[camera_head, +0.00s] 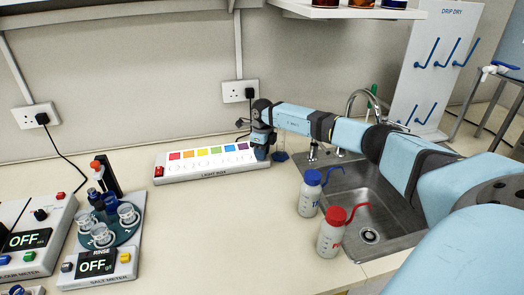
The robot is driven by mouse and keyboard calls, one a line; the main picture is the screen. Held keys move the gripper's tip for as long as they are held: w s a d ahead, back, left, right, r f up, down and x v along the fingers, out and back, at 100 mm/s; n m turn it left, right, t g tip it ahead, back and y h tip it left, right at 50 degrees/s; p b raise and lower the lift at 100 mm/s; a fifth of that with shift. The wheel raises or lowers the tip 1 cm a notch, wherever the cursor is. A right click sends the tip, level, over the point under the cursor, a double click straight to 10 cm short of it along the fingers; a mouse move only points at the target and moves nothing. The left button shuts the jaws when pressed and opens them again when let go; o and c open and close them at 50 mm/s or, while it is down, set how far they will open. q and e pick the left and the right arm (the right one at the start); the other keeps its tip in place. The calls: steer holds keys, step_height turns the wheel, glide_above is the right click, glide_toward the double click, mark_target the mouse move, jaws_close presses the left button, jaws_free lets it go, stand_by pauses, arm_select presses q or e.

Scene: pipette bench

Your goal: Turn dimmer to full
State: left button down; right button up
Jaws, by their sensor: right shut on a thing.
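The white light box (212,174) lies against the back wall, with a row of coloured squares along its top and a red switch (159,171) at its left end. My right arm reaches in from the right. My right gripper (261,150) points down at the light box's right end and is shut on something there. The dimmer is hidden; the gripper covers the spot where it seems to be. My left gripper is not in view.
Blue-capped (311,190) and red-capped (333,232) wash bottles stand beside the sink (375,222). At left are a salt meter (98,268) and another meter (28,245), both reading OFF. A wall socket (238,92) is behind the gripper. The middle bench is clear.

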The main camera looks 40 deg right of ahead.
steer(key=m, duration=0.2)
steer(key=shift+r+m+p, duration=0.1)
steer(key=shift+m+p, duration=0.2)
steer(key=shift+p, duration=0.1)
steer(key=m, duration=0.2)
steer(key=shift+m+p, duration=0.3)
steer(key=shift+p, duration=0.1)
steer(key=shift+m, duration=0.6)
steer(key=o, duration=0.9)
steer(key=r, duration=0.9)
steer(key=r+b, duration=0.1)
steer(key=r, duration=0.3)
steer(key=shift+s+d+r, duration=0.1)
steer(key=shift+d+r, duration=0.15)
steer(key=shift+r, duration=0.1)
